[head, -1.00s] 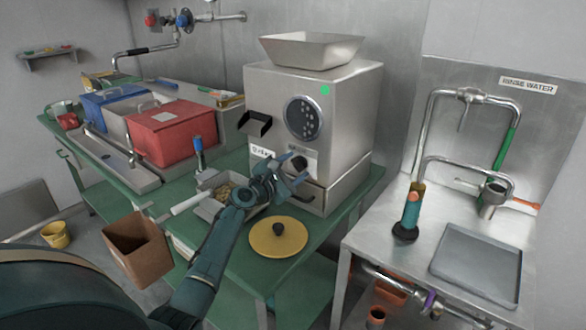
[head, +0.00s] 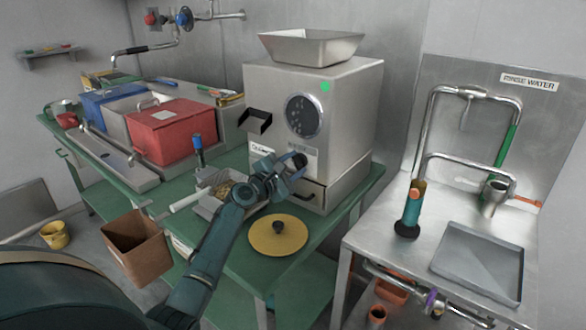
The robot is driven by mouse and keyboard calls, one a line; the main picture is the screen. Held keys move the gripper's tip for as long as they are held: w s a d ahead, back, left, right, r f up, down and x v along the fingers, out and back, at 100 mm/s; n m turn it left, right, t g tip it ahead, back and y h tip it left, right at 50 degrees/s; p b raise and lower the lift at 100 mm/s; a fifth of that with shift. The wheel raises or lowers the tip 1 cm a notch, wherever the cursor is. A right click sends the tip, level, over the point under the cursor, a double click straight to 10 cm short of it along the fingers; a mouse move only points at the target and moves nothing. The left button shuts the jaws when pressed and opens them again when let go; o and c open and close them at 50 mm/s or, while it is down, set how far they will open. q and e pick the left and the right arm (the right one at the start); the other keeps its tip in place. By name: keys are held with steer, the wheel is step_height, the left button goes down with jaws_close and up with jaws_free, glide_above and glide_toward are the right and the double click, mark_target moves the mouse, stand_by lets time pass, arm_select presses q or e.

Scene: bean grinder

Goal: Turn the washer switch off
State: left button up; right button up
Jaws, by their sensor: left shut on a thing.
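The steel machine (head: 335,120) stands on the green table, with a round speaker-like grille, a green dot and a small label plate on its front. A dark round knob (head: 299,160) sits low on that front, below the grille, and is mostly hidden by my gripper. My left gripper (head: 294,167) is at the knob, its fingers shut on it. The knob's setting cannot be read. My right gripper is not in view.
A yellow round lid (head: 278,237) with a black knob lies on the green table (head: 318,232) below my left gripper. A small tray of beans (head: 222,189) is beside my wrist. A drawer handle (head: 305,196) juts out just under the gripper.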

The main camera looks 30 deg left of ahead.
arm_select(q)
steer(key=m+b, duration=0.1)
steer(key=m, duration=0.2)
steer(key=shift+f+m+b, duration=0.15)
steer(key=shift+m+b, duration=0.15)
steer(key=shift+b, duration=0.1)
steer(key=shift+m+b, duration=0.5)
steer(key=shift+m, duration=0.6)
steer(key=shift+m+b, duration=0.35)
steer(key=shift+m, duration=0.45)
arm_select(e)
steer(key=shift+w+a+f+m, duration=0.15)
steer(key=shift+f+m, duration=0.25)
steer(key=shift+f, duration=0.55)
arm_select(q)
steer(key=shift+m, duration=0.3)
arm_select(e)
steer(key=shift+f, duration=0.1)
arm_select(q)
steer(key=o, duration=1)
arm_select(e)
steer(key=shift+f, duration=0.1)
arm_select(q)
steer(key=s+a, duration=0.1)
steer(key=s, duration=1.2)
